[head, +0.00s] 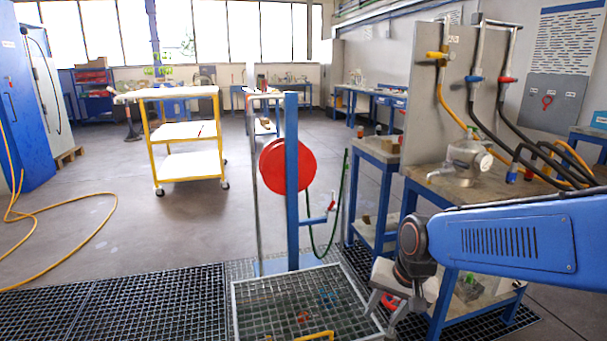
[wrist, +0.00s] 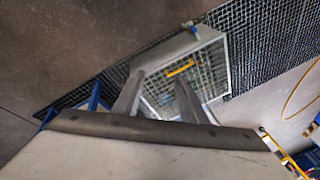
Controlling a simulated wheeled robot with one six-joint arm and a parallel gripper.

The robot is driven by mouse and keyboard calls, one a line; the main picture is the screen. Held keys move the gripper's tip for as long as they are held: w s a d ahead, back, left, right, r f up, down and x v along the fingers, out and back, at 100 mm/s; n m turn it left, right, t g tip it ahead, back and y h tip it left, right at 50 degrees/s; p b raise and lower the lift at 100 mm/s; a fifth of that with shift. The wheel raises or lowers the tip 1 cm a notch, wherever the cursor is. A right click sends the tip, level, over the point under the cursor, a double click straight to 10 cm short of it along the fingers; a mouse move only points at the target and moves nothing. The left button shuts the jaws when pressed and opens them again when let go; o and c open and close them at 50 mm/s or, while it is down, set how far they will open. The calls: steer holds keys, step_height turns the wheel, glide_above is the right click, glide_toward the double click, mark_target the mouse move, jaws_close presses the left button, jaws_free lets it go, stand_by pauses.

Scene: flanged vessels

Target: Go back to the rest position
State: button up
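My gripper (head: 381,318) hangs at the lower right of the head view, at the end of my blue arm, and points down over the edge of a grated basin. In the wrist view my gripper's two fingers (wrist: 160,82) stand apart with nothing between them. Beyond them show the basin's mesh (wrist: 152,95) and a yellow handle (wrist: 180,68). A metal flanged vessel (head: 467,160) stands on the right-hand workbench, well apart from my gripper.
The workbench (head: 430,187) with hoses and valves (head: 475,78) is close beside my arm. A blue post with a red disc (head: 286,166) rises behind the grated basin (head: 262,305). A yellow-framed trolley (head: 184,165) stands farther back. The floor at left is mostly open, with a yellow hose (head: 75,240).

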steer(key=s+d+r+n+t+h, duration=0.1)
steer(key=s+d+r+n, duration=0.1)
steer(key=s+d, duration=0.3)
steer(key=s+d+r+n+t, duration=0.1)
steer(key=s+d+r, duration=0.3)
steer(key=s, duration=0.6)
steer(key=shift+d+n+h, duration=0.4)
steer(key=shift+d, duration=0.35)
steer(key=shift+d, duration=0.1)
stand_by(0.3)
